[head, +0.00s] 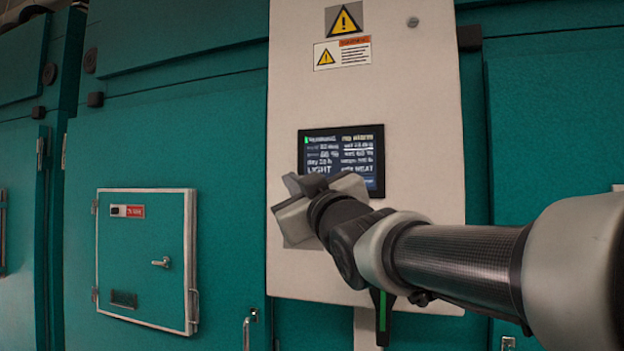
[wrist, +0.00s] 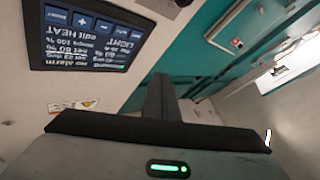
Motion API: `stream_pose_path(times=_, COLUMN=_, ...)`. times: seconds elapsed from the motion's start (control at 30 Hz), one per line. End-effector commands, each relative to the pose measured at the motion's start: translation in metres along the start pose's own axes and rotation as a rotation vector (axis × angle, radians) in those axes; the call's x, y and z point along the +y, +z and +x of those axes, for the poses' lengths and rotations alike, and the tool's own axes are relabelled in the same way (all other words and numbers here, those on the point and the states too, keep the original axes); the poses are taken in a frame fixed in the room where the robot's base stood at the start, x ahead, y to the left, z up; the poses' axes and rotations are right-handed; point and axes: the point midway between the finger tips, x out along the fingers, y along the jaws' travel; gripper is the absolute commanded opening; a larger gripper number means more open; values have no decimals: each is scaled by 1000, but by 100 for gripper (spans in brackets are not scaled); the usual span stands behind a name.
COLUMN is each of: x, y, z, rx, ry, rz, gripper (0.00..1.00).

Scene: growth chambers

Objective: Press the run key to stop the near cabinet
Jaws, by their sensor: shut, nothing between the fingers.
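The control screen (head: 342,155) is a dark display on a pale panel (head: 400,90) of the teal cabinet. Its lower part is hidden behind my arm in the head view. In the wrist view the screen (wrist: 85,45) appears upside down at the upper left, with a row of blue keys (wrist: 92,23) along its edge. I see plus and minus signs; the outer labels are too small to read, so I cannot tell which is the run key. My gripper (wrist: 158,82) is shut and empty, beside the screen and not over the keys in the wrist view.
A small teal hatch (head: 146,260) with a latch is left of the panel. Yellow warning labels (head: 343,22) are above the screen. Another teal door (head: 555,130) stands to the right. The panel around the screen is mostly bare.

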Motion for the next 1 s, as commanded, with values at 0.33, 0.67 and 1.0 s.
stream_pose_path(times=0.33, x=26, y=22, z=36, rx=-4, ry=-2, rz=0, gripper=0)
stream_pose_path(times=0.67, x=37, y=37, z=51, rx=-1, ry=-2, rz=1, gripper=0)
stream_pose_path(times=1.0, x=37, y=38, z=52, rx=-1, ry=-2, rz=1, gripper=0)
